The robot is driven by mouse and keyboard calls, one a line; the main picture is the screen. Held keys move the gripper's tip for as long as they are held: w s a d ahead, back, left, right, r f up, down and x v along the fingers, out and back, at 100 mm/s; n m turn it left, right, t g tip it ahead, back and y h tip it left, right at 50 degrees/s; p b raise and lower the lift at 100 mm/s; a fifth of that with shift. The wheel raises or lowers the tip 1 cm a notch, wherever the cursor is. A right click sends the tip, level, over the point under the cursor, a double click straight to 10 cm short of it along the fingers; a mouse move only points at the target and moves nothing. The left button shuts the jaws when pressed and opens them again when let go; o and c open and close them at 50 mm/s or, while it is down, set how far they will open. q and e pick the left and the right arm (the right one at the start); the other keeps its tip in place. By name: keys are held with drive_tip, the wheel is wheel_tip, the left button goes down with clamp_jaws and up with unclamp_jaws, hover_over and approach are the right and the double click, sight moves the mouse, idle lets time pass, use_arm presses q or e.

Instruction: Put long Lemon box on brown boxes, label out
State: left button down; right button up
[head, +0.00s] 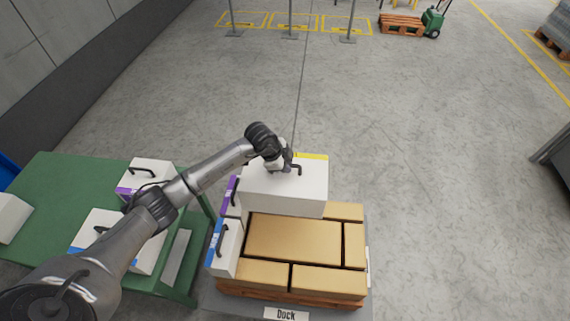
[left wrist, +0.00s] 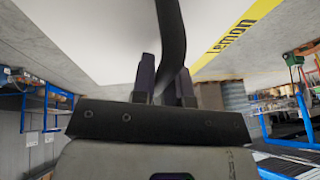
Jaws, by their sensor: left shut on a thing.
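The long white Lemon box (head: 285,192) is at the far side of the brown boxes (head: 293,240), over their back part. Its yellow label band (head: 313,157) shows along its far top edge, and the word "Lemon" reads on it in the left wrist view (left wrist: 234,38). My left gripper (head: 284,164) is shut on the box's dark handle, which rises between the fingers (left wrist: 165,85) in the left wrist view. I cannot tell if the box touches the brown boxes. My right gripper is in neither view.
The brown boxes lie on a wooden pallet (head: 285,293) by a "Dock" sign (head: 286,314). White boxes with purple (head: 230,197) and blue (head: 226,247) labels stand along its left side. A green table (head: 60,175) at left holds more white boxes.

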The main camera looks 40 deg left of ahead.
sight(285, 179)
use_arm(q)
drive_tip(key=shift+f+b, duration=0.35)
drive_tip(key=shift+f, duration=0.45)
drive_tip(key=shift+f+b, duration=1.4)
drive_tip(key=shift+f, duration=1.7)
drive_tip(key=shift+f+b, duration=0.85)
drive_tip(key=shift+f, duration=0.95)
drive_tip(key=shift+w+f+b, duration=0.1)
drive_tip(key=shift+f+b, duration=0.95)
drive_tip(key=shift+f, duration=1.85)
drive_tip(key=shift+f+b, duration=0.1)
drive_tip(key=shift+b, duration=0.2)
drive_tip(key=shift+f, duration=0.1)
